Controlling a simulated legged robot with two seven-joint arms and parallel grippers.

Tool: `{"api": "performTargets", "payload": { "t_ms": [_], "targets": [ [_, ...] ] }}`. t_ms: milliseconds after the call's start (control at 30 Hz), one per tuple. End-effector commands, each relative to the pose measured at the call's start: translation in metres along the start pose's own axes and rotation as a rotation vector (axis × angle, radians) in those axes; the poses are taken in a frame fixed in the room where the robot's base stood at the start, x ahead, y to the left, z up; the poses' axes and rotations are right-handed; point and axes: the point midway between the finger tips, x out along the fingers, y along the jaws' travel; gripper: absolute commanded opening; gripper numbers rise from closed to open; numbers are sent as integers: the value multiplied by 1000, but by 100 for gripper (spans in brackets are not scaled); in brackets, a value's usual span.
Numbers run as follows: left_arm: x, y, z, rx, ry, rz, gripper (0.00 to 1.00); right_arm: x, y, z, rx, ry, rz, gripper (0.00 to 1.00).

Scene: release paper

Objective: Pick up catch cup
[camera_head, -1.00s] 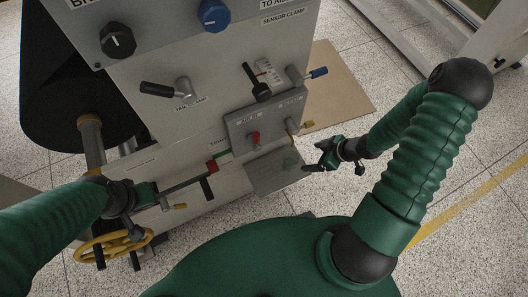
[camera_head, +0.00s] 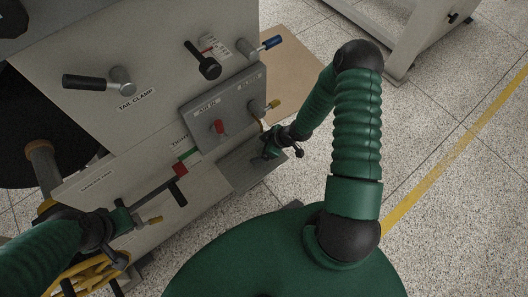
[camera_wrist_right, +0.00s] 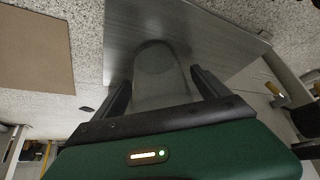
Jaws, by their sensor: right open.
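In the right wrist view, a translucent grey cup (camera_wrist_right: 158,62), which looks like the catch cup, stands on a grey metal shelf (camera_wrist_right: 225,35). My right gripper (camera_wrist_right: 160,78) is open, with one finger on each side of the cup; I cannot tell whether they touch it. In the head view, the right gripper (camera_head: 268,148) is over the shelf (camera_head: 240,173) at the machine's front, and the cup is hard to make out there. My left gripper (camera_head: 128,217) is at lower left, by the machine's lower front; its jaws are too small to read.
The grey machine (camera_head: 130,60) carries a tail clamp lever (camera_head: 88,83), a black lever (camera_head: 205,62), a blue-tipped handle (camera_head: 268,42) and a red knob (camera_head: 218,127). A brown board (camera_head: 292,60) lies on the floor behind.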

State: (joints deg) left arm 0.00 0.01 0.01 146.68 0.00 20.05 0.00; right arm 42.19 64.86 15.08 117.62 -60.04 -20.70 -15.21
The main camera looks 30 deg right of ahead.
Motion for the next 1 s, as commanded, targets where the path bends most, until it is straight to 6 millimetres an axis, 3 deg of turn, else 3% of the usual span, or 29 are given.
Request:
{"api": "performTargets", "payload": {
  "t_ms": [200,700,1000],
  "targets": [
    [0,0,0,0,0,0,0,0,0,-1,-1,1,2,82],
    [0,0,0,0,0,0,0,0,1,0,0,1,1,17],
    [-5,0,-1,0,0,0,0,-6,0,0,1,0,1,14]
  ]
}}
